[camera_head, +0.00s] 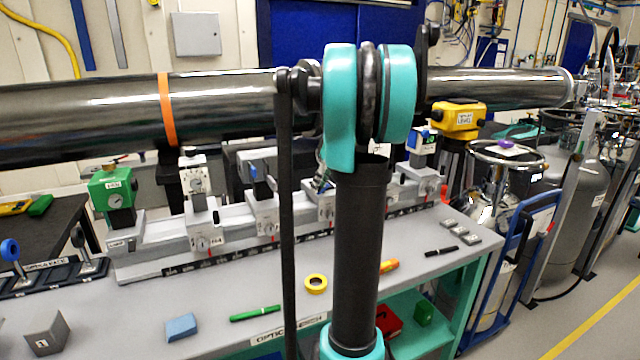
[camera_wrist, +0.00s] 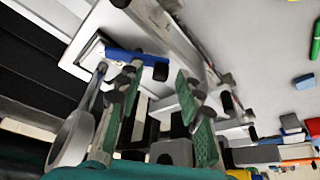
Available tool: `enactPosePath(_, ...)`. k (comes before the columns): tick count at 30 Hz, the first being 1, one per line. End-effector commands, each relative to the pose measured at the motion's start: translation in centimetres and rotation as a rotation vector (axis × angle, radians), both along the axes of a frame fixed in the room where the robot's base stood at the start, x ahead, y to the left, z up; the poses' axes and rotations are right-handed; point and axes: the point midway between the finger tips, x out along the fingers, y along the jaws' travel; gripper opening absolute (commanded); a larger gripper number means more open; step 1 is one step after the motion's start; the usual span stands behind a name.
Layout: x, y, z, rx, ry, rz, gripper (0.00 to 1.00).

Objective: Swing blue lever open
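The blue lever (camera_wrist: 137,58) shows in the wrist view as a short blue bar with a dark end, lying across a white mount (camera_wrist: 98,28). My gripper (camera_wrist: 158,80) is open, with green-padded fingers spread apart. The left fingertip is close below the bar; I cannot tell whether it touches. Nothing is seen held between the fingers. In the head view a small blue part (camera_head: 262,166) on a rail-mounted unit looks like the lever, but I cannot be sure. My gripper is not clearly seen there, with my arm in front.
A large dark pipe (camera_head: 80,115) with an orange band crosses above the rail (camera_head: 160,262). A green-topped unit (camera_head: 112,192) stands at left.

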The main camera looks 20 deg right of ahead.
Motion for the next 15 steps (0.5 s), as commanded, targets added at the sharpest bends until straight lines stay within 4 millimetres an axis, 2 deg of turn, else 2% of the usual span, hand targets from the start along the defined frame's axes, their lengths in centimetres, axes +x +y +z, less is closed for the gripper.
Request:
enactPosePath(2, -0.01, 0.00, 0.02, 0.000, 0.000, 0.000, 0.34)
enactPosePath(10, -0.02, -0.02, 0.03, 0.000, 0.000, 0.000, 0.00)
enactPosePath(15, -0.02, -0.02, 0.04, 0.000, 0.000, 0.000, 0.00)
